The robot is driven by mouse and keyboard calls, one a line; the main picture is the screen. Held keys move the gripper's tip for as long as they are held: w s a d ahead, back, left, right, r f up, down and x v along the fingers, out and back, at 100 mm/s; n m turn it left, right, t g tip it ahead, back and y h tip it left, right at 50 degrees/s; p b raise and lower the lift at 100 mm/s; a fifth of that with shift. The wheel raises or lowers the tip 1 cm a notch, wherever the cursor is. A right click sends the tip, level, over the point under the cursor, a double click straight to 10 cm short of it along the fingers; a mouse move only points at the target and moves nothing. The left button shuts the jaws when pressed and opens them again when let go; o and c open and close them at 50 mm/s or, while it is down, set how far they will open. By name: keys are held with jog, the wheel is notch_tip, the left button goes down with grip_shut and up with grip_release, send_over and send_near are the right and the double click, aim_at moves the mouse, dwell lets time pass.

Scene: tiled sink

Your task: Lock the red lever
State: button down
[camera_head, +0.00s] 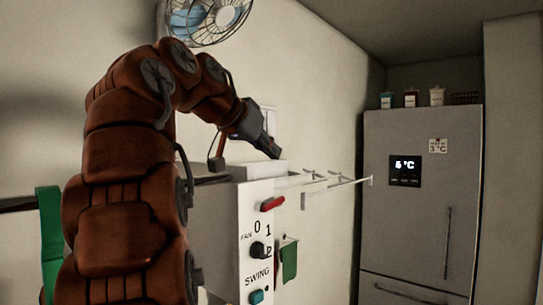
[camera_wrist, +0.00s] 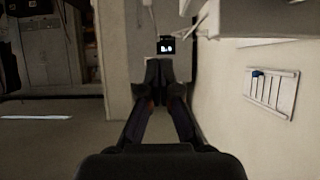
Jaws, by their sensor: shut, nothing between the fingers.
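The red lever (camera_head: 272,203) sits on the front panel of a white control box (camera_head: 256,215), above the marks 0 and 1. It lies close to level, its right end slightly higher. My gripper (camera_head: 274,153) is shut and empty, above the box's top and higher than the lever, apart from it. In the wrist view my gripper's fingers (camera_wrist: 164,70) are together, pointing toward the dark fridge display (camera_wrist: 166,46). I cannot make out the lever in the wrist view.
Below the lever are a black knob (camera_head: 258,250) and a teal knob (camera_head: 256,297). A white wall rack (camera_head: 335,188) juts out right of the box. A green cloth (camera_head: 289,262) hangs beside the panel. The fridge (camera_head: 420,220) stands at the back right. A fan (camera_head: 207,20) is above.

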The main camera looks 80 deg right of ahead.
notch_tip(320, 180, up, 8)
jog(key=a+p, duration=0.1)
jog(key=p, duration=0.5)
jog(key=shift+w, duration=0.4)
jog(key=shift+a, duration=0.1)
dwell(0.4)
